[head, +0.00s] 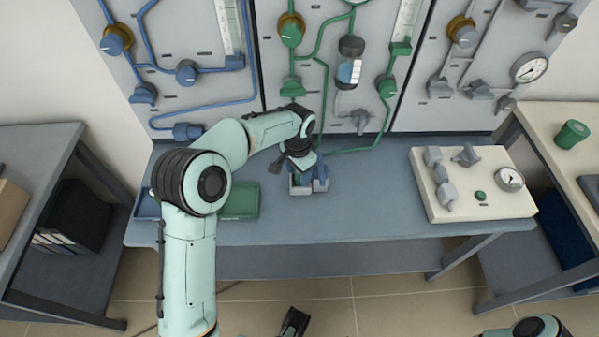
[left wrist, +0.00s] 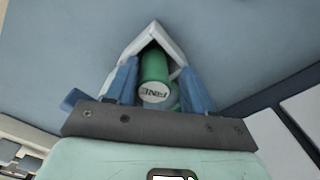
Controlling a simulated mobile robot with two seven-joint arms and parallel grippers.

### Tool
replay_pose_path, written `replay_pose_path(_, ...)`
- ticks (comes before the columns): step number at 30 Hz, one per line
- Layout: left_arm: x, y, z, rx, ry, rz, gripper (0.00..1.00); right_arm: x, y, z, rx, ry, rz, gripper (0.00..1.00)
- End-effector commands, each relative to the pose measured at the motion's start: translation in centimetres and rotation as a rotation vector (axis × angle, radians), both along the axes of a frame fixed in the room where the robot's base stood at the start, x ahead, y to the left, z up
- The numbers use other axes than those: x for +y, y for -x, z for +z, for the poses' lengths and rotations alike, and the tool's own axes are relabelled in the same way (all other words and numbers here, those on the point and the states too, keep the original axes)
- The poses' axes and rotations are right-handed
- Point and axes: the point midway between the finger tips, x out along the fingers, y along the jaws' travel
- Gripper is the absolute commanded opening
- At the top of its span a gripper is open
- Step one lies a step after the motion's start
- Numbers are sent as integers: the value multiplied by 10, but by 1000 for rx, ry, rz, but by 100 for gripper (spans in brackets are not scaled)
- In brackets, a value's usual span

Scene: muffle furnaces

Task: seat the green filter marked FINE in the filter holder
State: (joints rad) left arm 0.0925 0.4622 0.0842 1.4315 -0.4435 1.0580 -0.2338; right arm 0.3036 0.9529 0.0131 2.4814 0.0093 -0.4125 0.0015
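The green filter (left wrist: 154,68), with a white end marked FINE, shows in the left wrist view between the two blue fingers of my left gripper (left wrist: 160,82). It lies within a pale angular frame (left wrist: 151,31), apparently the filter holder. In the head view, my left gripper (head: 308,172) is down at the small grey holder (head: 300,189) on the bench. A narrow gap shows between the filter and the right-hand finger, so the gripper looks slightly open around it. The filter's far end and seating depth are hidden.
A green tray (head: 240,203) lies left of the holder, partly behind my left arm. A cream panel with a gauge (head: 470,208) stands on the bench's right. The piped wall panels (head: 330,60) rise behind. Bare bench (head: 365,190) lies between holder and cream panel.

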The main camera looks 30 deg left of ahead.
Motion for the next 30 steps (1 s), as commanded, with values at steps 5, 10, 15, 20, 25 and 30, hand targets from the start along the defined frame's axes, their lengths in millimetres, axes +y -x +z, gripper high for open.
replay_pose_path(5, -9, 6, -12, 28, 15, -5, 65, 0, 0, -1, 1, 0, 0, 42)
replay_pose_path(10, -10, 6, -12, 28, 16, -7, 65, 0, 0, -1, 1, 0, 0, 42)
replay_pose_path(15, -10, 5, -5, 27, 17, -9, 65, 0, 1, 0, 2, -1, 1, 42)
replay_pose_path(20, -9, 4, 23, 18, 13, -7, 65, 0, 2, 4, 7, -1, 1, 42)
replay_pose_path(25, -6, 4, 66, 6, 8, -5, 65, 0, 4, 10, 16, -3, 4, 42)
replay_pose_path(30, -3, 4, 103, 2, 5, -1, 65, 0, 6, 14, 25, -4, 6, 42)
